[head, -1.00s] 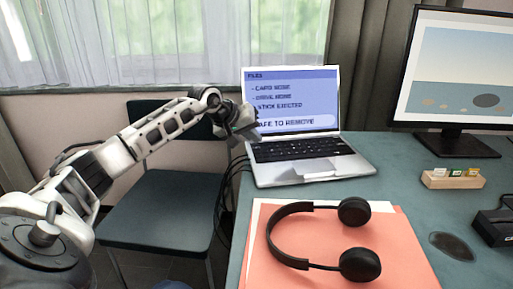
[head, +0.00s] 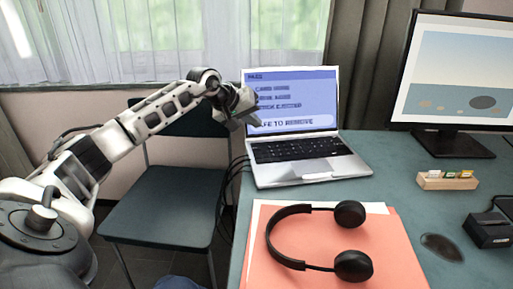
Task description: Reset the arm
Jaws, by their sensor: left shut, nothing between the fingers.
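My left arm comes in from the left, over the chair. My left gripper (head: 240,113) is shut and empty, held in the air in front of the left edge of the laptop screen. It hides a small part of that screen. The silver laptop (head: 310,172) stands open on the desk, and its screen (head: 300,88) shows text ending in "safe to remove". My right gripper does not show.
Black headphones (head: 273,240) lie on orange folders (head: 380,245) at the desk's front. A monitor (head: 455,140), a wooden block with small cards (head: 447,183), a mouse (head: 441,247) and a black box (head: 487,232) stand right. A chair (head: 165,205) stands left of the desk (head: 395,160).

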